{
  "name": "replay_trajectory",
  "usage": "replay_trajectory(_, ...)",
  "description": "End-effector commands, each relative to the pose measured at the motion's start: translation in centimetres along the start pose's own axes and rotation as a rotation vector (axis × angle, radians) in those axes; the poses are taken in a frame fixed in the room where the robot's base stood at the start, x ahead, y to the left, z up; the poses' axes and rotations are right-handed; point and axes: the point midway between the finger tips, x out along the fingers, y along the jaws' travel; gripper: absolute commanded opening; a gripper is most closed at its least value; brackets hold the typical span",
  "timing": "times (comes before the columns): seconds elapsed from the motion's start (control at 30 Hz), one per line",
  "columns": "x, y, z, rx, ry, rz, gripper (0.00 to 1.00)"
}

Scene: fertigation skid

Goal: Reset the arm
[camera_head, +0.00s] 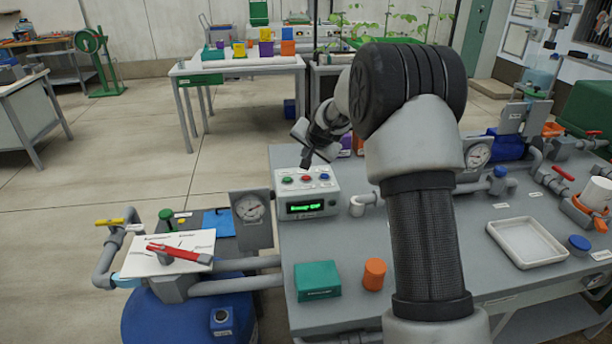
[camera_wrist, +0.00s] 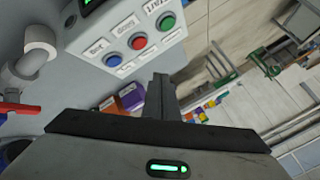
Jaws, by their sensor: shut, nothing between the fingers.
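A light grey control box (camera_head: 318,198) stands on the grey bench, with a green, a red and a blue button on its sloped top and a lit green display (camera_head: 305,207) whose text is too small to read surely. My gripper (camera_head: 306,165) is shut and empty, pointing down just above the red button (camera_head: 307,178); contact cannot be told from this view. In the wrist view my shut fingers (camera_wrist: 160,88) lie beside the box, with the green button (camera_wrist: 167,21), red button (camera_wrist: 138,41) and blue button (camera_wrist: 113,59) clear of them.
A dial gauge (camera_head: 249,208) stands left of the box and a pipe elbow (camera_head: 362,203) right of it. A teal box (camera_head: 317,281) and orange cylinder (camera_head: 374,274) are on the front of the bench. A white tray (camera_head: 526,242) lies at right.

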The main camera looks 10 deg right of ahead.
Motion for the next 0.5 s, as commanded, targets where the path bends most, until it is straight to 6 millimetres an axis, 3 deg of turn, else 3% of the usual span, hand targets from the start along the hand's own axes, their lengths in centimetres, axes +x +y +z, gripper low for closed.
replay_trajectory(0.4, 0.0, 0.0, 0.0, 0.0, 0.0, 0.0, 0.0)
replay_trajectory(0.5, -1.1, -0.3, 0.0, -0.014, -0.004, -0.001, 0.0)
